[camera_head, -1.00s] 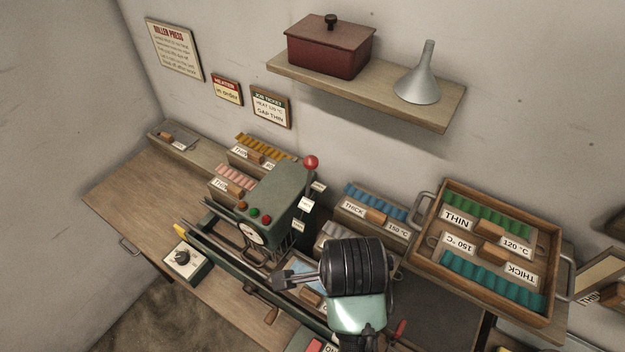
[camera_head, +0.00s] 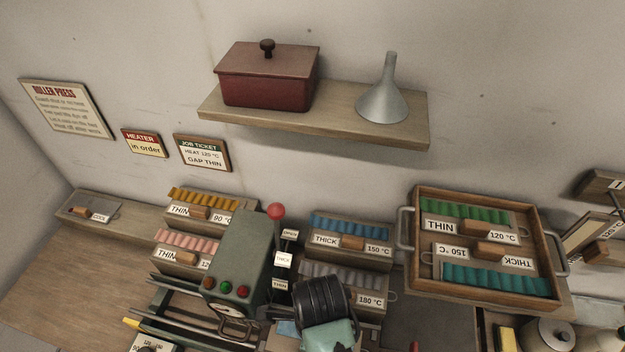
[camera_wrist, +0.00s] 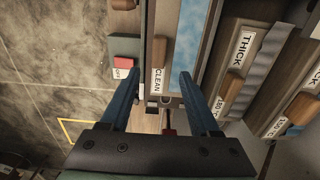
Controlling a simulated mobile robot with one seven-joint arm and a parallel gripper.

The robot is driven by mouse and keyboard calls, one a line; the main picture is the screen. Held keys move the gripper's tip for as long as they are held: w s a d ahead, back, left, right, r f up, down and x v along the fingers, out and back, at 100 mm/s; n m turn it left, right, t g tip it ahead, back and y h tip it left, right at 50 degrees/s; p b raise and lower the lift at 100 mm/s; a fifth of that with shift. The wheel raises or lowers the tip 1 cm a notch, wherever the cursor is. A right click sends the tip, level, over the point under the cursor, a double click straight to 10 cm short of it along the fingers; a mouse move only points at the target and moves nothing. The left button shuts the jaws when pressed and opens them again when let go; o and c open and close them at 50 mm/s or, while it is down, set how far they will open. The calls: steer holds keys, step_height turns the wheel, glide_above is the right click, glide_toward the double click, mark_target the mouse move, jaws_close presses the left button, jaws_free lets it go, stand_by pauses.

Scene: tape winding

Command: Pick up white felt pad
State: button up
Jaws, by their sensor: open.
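I cannot pick out a white felt pad for certain in either view. My gripper (camera_wrist: 158,84) is open and empty in the wrist view, its two blue fingers apart. Between and beyond the fingers lie a wooden handle block (camera_wrist: 159,50), a white CLEAN label (camera_wrist: 158,79) and a pale blue surface (camera_wrist: 193,45). I cannot tell whether the fingers touch anything. In the head view my wrist hides much of the area in front of the grey racks, and the pale blue surface (camera_head: 286,327) shows beside it.
The green roller press (camera_head: 243,250) with its red-knobbed lever stands left of my wrist. A grey THICK 180 °C rack (camera_head: 372,300) and a wooden tray (camera_head: 408,262) of green strips lie to the right. A shelf (camera_head: 300,130) is above. A red block (camera_wrist: 124,47) shows beside the left finger.

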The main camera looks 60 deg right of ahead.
steer(key=shift+s+f, duration=0.15)
steer(key=shift+f, duration=0.35)
steer(key=f, duration=0.1)
steer(key=f+p, duration=0.1)
steer(key=w+f, duration=0.1)
steer(key=shift+w+a+f, duration=0.1)
steer(key=shift+a+f, duration=0.25)
steer(key=shift+f, duration=0.75)
jaws_close()
